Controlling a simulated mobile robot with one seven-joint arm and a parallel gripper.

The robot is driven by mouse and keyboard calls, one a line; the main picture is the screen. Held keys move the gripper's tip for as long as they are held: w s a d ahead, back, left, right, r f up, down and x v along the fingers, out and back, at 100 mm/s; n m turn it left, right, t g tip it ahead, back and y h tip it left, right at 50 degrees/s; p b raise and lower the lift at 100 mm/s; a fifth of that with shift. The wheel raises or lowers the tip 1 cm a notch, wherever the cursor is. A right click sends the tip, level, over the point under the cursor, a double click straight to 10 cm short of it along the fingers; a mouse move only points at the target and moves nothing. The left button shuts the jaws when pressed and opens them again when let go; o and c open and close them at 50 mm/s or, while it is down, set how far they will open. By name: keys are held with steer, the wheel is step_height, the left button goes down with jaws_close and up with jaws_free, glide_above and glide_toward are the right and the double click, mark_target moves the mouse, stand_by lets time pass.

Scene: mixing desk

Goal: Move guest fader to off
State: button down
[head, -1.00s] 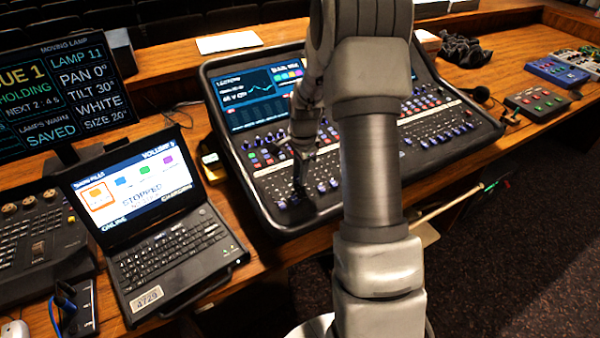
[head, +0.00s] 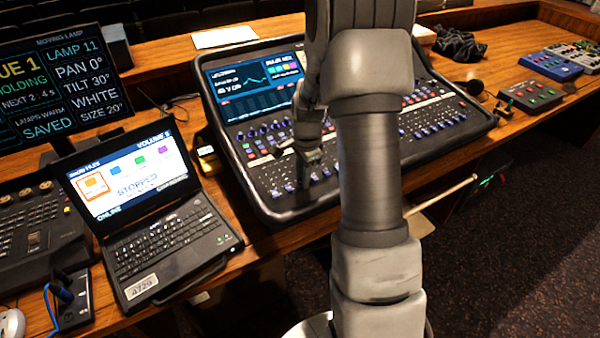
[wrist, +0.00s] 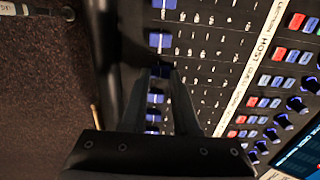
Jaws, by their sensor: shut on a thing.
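The mixing desk (head: 258,196) stands on the wooden counter with its screen lit. In the wrist view, a column of blue fader caps (wrist: 160,41) runs near the desk's front edge. The white label strip (wrist: 262,45) reads LECTERN, HOST and a partly hidden name starting GUE. My gripper (wrist: 166,72) is shut around the fader cap (wrist: 159,71) in the row of that third name, the guest fader. Its fingers hide most of the cap. That cap sits about level with its neighbours, at the front end of the travel. In the head view, my gripper (head: 309,180) is low over the desk's front left.
Neighbouring faders sit close on both sides of my fingers. Blue-ringed knobs (wrist: 284,121) and coloured buttons (wrist: 285,54) lie farther up the desk. A laptop (head: 150,215) stands left of the desk. A wooden stick (head: 445,194) juts past the counter's front edge.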

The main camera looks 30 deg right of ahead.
mark_target(307, 192)
steer(key=shift+s, duration=0.4)
steer(key=c, duration=0.6)
jaws_free()
steer(key=shift+c, duration=0.2)
step_height(307, 192, up, 17)
steer(key=s+p, duration=0.1)
steer(key=s, duration=0.1)
steer(key=shift+r, duration=0.15)
